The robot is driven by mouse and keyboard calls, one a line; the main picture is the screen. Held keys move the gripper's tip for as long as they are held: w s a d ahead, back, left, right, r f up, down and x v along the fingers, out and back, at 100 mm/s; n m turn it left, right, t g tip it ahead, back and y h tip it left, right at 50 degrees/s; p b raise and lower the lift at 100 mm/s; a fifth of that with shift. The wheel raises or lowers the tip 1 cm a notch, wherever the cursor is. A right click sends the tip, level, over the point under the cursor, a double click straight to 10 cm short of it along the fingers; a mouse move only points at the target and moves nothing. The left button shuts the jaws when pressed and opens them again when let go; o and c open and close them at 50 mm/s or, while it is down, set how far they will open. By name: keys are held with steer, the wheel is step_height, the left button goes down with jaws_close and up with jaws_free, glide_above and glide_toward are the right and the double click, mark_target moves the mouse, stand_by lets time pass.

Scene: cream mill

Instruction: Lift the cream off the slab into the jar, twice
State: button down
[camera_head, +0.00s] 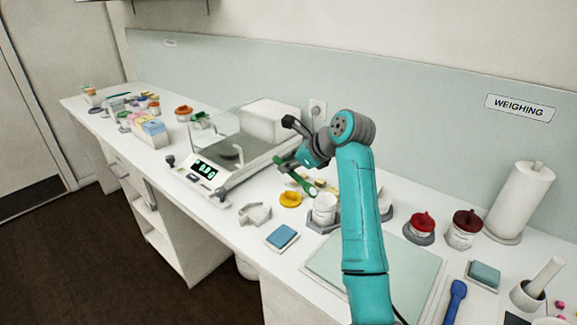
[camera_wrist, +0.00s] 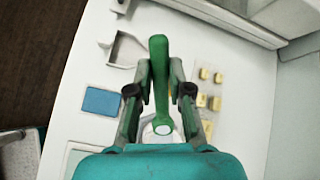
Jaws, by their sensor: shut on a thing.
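My gripper (camera_head: 300,172) is shut on a green spatula-like tool (camera_head: 302,183), held in the air above the bench. In the wrist view the green tool (camera_wrist: 160,75) lies between the two fingers. A white jar (camera_head: 325,208) stands in a grey holder below and right of the gripper. In the wrist view a pale round thing, perhaps this jar, is mostly hidden behind the tool and gripper. A pale flat slab (camera_head: 330,262) lies nearer, partly hidden by my arm. I cannot make out cream on its visible part. A yellow lid (camera_head: 290,199) lies left of the jar.
A balance with a lit display (camera_head: 204,168) stands left of the gripper. A blue pad (camera_head: 282,237) and a grey scoop-shaped piece (camera_head: 254,214) lie in front. Red-topped jars (camera_head: 465,228), a paper roll (camera_head: 521,202) and a mortar (camera_head: 530,293) stand at right. Small yellow blocks (camera_wrist: 204,88) lie beside the tool.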

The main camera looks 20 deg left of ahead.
steer(key=shift+r, duration=2.65)
